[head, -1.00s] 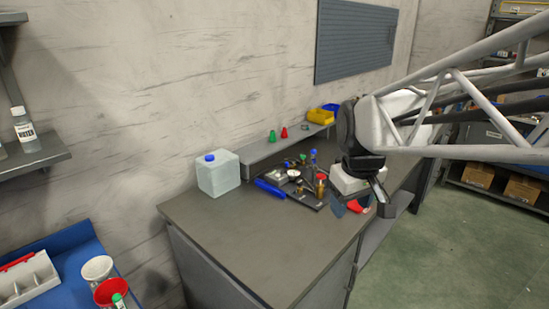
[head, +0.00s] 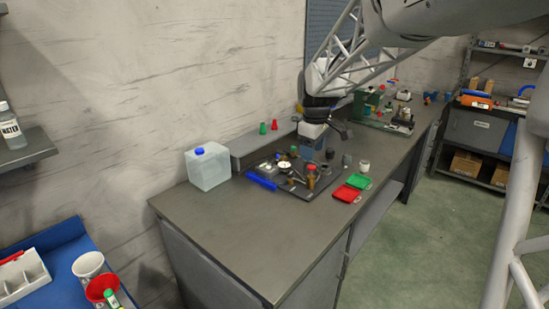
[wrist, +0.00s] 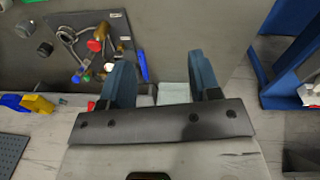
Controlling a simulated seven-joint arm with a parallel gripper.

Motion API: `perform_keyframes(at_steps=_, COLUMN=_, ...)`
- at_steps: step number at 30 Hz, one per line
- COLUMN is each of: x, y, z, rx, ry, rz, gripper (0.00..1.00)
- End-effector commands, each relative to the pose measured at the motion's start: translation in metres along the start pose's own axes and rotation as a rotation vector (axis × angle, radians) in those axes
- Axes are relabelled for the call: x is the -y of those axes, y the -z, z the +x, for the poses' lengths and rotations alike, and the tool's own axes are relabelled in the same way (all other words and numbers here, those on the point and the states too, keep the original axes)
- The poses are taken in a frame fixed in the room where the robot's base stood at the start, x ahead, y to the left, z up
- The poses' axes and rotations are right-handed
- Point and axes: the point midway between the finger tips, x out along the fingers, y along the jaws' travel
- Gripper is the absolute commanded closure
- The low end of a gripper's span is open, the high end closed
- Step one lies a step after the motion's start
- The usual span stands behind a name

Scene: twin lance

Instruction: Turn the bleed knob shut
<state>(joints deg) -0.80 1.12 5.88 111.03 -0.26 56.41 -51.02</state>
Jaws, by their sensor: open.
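A dark plate with a valve assembly (head: 298,183) lies on the grey bench, with a brass cylinder (head: 311,178) and a pale round gauge (head: 284,166). The assembly also shows at the upper left of the wrist view, with a red knob (wrist: 93,45), a blue knob (wrist: 75,79), a green knob (wrist: 86,77) and a brass part (wrist: 103,32). No readable label marks the bleed knob, so I cannot tell which it is. My gripper (head: 309,150) is open and empty above the assembly's back side; its blue fingers (wrist: 163,78) touch nothing visible in the wrist view.
A white jug with a blue cap (head: 207,166) stands left of the assembly. Red (head: 345,193) and green (head: 359,181) trays lie to its right. A raised shelf (head: 262,143) with small cones runs behind. The front left bench is clear.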

Motion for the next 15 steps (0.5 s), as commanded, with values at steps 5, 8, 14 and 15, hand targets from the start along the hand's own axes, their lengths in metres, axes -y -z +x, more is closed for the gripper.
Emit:
perform_keyframes(at_steps=5, x=-0.032, y=0.028, z=0.021, rx=0.009, ry=0.014, rz=-0.096, gripper=0.43)
perform_keyframes(at_steps=8, x=-0.048, y=0.043, z=0.033, rx=0.013, ry=0.021, rz=-0.151, gripper=0.43)
perform_keyframes(at_steps=14, x=-0.080, y=0.071, z=0.059, rx=0.020, ry=0.036, rz=-0.261, gripper=0.43)
perform_keyframes(at_steps=15, x=-0.086, y=0.077, z=0.065, rx=0.021, ry=0.038, rz=-0.282, gripper=0.43)
